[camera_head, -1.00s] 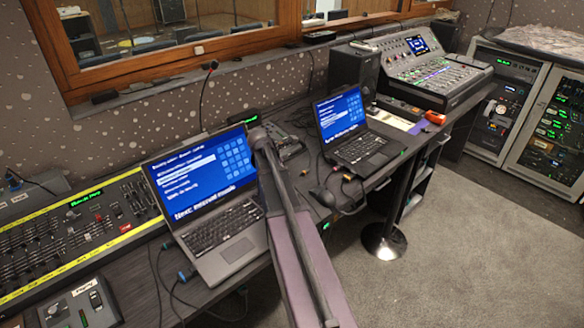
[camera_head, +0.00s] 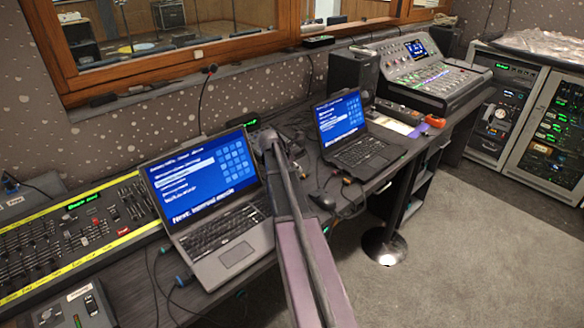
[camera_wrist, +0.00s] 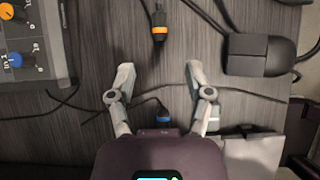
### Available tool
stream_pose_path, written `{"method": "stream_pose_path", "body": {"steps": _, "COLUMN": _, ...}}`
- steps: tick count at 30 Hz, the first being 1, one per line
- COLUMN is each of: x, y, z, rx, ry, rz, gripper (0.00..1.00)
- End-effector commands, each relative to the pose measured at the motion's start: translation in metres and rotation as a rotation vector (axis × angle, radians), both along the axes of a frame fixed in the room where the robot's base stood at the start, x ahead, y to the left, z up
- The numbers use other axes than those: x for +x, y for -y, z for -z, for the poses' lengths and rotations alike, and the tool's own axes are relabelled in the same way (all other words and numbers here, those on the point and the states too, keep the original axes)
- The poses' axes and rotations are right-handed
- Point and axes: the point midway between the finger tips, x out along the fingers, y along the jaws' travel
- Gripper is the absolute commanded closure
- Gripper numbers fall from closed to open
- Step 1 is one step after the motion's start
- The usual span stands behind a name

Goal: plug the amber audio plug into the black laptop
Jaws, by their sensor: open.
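The amber audio plug (camera_wrist: 160,28), black with an amber ring, lies on the dark wood-grain desk in the wrist view, its cable running up out of the picture. My gripper (camera_wrist: 159,70) is open, its two fingers spread apart with nothing between the tips. The amber plug lies beyond the fingertips, roughly centred between them. A blue-ringed plug (camera_wrist: 163,116) lies further back between the fingers, close to the palm. The black laptop (camera_head: 366,151) stands open on the desk in the head view, with a blue screen.
A dark mouse (camera_wrist: 258,54) lies right of the fingers. A device with orange and blue knobs (camera_wrist: 30,45) stands left. Loose cables cross the desk. A grey laptop (camera_head: 215,240) stands left of my arm, and a fader console (camera_head: 75,245) further left.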

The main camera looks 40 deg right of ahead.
Motion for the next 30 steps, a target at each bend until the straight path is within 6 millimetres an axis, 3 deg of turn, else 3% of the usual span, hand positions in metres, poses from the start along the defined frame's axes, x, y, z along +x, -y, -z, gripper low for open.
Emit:
{"method": "stream_pose_path", "body": {"steps": 18, "x": 0.004, "y": 0.032, "z": 0.053, "rx": 0.001, "ry": 0.0, "rz": 0.0, "gripper": 0.34}}
{"method": "stream_pose_path", "body": {"steps": 30, "x": 0.004, "y": 0.045, "z": 0.069, "rx": 0.001, "ry": 0.001, "rz": -0.001, "gripper": 0.34}}
